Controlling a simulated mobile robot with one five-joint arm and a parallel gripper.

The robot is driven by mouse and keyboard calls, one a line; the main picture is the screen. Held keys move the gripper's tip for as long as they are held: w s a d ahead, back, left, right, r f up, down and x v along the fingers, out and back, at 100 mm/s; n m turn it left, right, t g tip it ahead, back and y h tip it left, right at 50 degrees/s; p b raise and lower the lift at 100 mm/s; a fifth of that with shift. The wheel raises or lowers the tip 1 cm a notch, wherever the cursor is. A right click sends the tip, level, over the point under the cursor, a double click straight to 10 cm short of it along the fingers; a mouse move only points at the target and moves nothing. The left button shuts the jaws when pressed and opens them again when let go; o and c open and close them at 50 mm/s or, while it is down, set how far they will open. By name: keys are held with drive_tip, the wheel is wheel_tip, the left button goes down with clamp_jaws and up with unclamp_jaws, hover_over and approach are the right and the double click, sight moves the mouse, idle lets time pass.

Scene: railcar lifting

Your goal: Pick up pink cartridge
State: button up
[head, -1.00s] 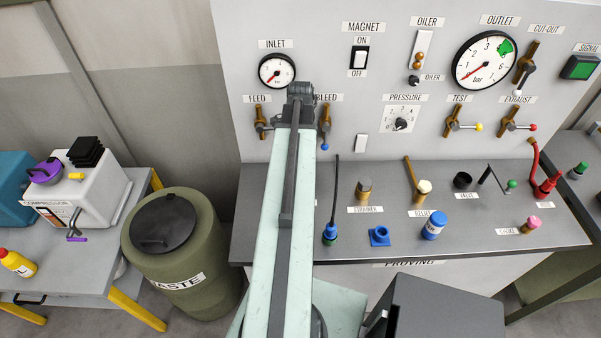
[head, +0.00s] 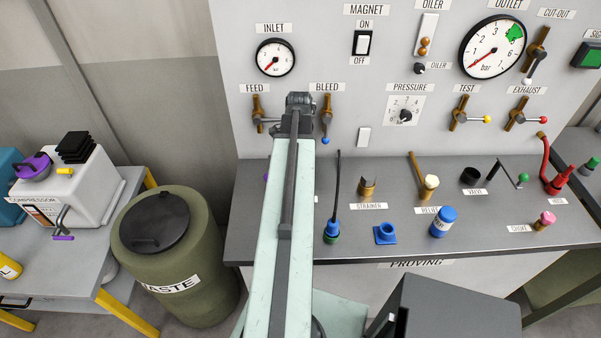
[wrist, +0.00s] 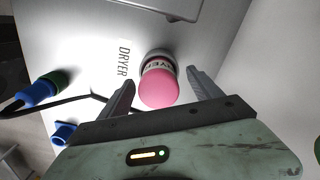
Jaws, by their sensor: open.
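The pink cartridge (wrist: 159,85) shows in the wrist view, with a pink end and a paler lettered band behind it. It stands by a DRYER label on the grey bench. My gripper (wrist: 160,82) is open, with one finger on each side of the cartridge. A gap shows on both sides, wider on the right, and nothing is held. In the head view my arm hides the cartridge and the fingers.
The bench (head: 285,240) also carries a blue-green hose fitting (head: 332,229), a blue block (head: 385,234), a brass strainer (head: 368,188) and a blue canister (head: 444,222). A gauge panel (head: 330,80) rises behind. A waste bin (head: 190,290) stands left.

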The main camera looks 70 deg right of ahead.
clamp_jaws()
drive_tip(key=shift+r, duration=0.1)
drive_tip(key=shift+r, duration=0.1)
